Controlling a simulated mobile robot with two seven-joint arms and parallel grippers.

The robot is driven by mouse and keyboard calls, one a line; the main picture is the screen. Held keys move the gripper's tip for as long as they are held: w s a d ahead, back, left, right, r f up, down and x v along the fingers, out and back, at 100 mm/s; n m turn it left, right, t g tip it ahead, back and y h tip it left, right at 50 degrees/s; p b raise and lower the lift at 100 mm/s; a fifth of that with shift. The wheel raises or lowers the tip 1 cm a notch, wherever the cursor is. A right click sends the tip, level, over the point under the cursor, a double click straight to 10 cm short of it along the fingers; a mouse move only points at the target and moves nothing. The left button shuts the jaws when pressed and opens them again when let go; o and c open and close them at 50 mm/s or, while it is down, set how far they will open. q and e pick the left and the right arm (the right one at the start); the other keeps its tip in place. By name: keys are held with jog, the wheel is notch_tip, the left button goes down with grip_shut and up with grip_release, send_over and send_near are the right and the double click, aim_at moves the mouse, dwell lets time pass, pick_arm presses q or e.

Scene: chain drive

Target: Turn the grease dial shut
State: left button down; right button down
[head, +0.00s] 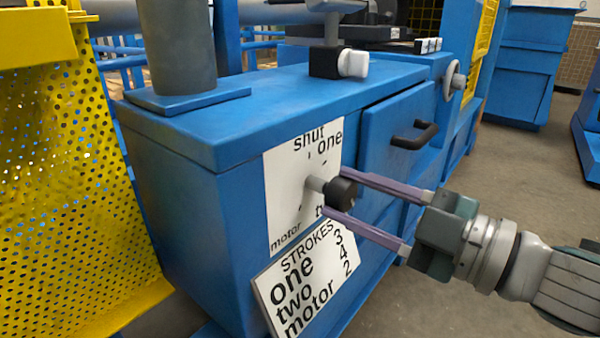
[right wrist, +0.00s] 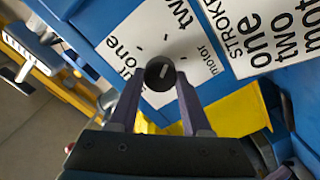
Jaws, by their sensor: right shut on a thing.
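The grease dial is a black round knob (head: 342,190) on a grey shaft, standing out from a white plate (head: 285,205) on the blue cabinet's front. The plate reads "shut" at the top, "one" at upper right, "motor" at lower left and a partly hidden "tw" at lower right. My right gripper (head: 334,193) is shut on the knob, one purple finger on each side. In the right wrist view the knob (right wrist: 160,73) sits between the fingertips and shows a short slanted white mark. I cannot tell which label it points to. My left gripper is not in view.
A white "STROKES" card (head: 306,278) leans below the plate. A drawer (head: 390,155) with a black handle (head: 415,136) is to the right, close above my right gripper. A yellow perforated guard (head: 75,200) stands at left.

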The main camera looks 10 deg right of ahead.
jog(key=n, duration=0.3)
jog(key=shift+f+n, duration=0.1)
jog(key=shift+n, duration=0.3)
jog(key=n+b, duration=0.1)
jog(key=n, duration=0.2)
jog(key=shift+n, duration=0.3)
jog(key=n+b, duration=0.1)
jog(key=n, duration=0.2)
jog(key=shift+f+n, duration=0.15)
jog(key=shift+n, duration=0.25)
jog(key=n+b, duration=0.1)
jog(key=n, duration=0.2)
jog(key=shift+f+n, duration=0.1)
jog(key=shift+n, duration=0.2)
jog(key=n+b, duration=0.1)
jog(key=n, duration=0.2)
jog(key=shift+n+b, duration=0.3)
jog(key=shift+b, duration=0.05)
jog(key=n+b, duration=0.2)
jog(key=n, duration=0.2)
jog(key=shift+f+n, duration=0.1)
jog(key=shift+n, duration=0.2)
jog(key=n+b, duration=0.2)
jog(key=n, duration=0.2)
jog(key=shift+w+d+b, duration=0.1)
jog(key=shift+b, duration=0.2)
jog(key=shift+n+b, duration=0.55)
jog(key=shift+n, duration=0.65)
